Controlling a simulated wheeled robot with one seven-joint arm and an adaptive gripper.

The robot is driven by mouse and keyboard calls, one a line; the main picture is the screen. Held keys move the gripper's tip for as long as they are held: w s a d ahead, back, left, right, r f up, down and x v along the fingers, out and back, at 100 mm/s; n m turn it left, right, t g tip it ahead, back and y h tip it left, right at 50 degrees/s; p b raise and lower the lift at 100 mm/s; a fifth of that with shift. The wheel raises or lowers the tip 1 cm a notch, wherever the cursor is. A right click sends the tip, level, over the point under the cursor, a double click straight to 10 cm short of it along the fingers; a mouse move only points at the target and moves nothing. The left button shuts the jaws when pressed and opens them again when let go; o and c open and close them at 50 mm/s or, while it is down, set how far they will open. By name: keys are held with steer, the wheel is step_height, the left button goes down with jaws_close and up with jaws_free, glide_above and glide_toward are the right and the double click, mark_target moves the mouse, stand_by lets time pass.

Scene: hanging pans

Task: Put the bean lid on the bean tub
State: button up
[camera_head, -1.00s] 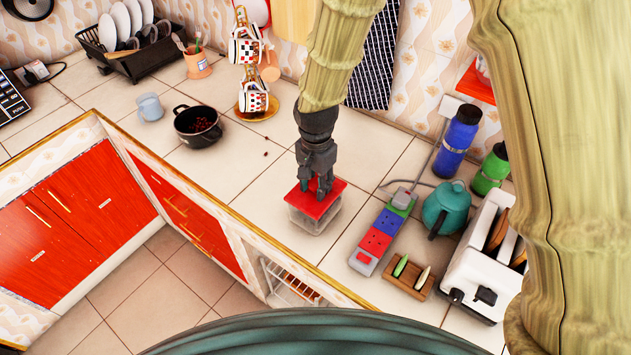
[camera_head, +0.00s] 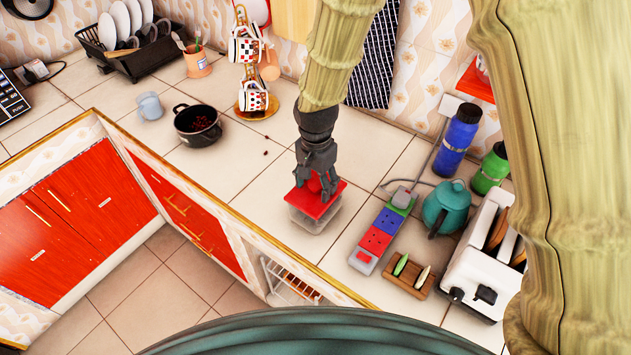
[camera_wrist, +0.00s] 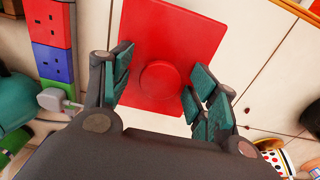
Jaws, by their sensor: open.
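The red square bean lid (camera_head: 325,204) lies on top of the clear bean tub (camera_head: 312,224) on the tiled counter. It looks flat, and whether its edges line up exactly with the tub is hard to tell. My gripper (camera_head: 318,185) is just above the lid, with its fingers spread either side of the lid's round knob. In the wrist view the lid (camera_wrist: 165,30) fills the middle, and its knob stands free between the open fingers, with a gap on both sides. The tub is hidden beneath the lid in that view.
A power strip (camera_head: 376,238) with coloured sections lies to the right, beside a small wooden holder (camera_head: 409,274), a teal teapot (camera_head: 447,208) and a white toaster (camera_head: 482,257). A black pot (camera_head: 198,125) stands to the left. Counter between pot and tub is mostly clear.

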steer(key=shift+r, duration=0.1)
step_height(320, 180, up, 12)
step_height(320, 180, up, 6)
steer(key=p, duration=0.5)
glide_above(316, 183)
stand_by(0.8)
stand_by(0.4)
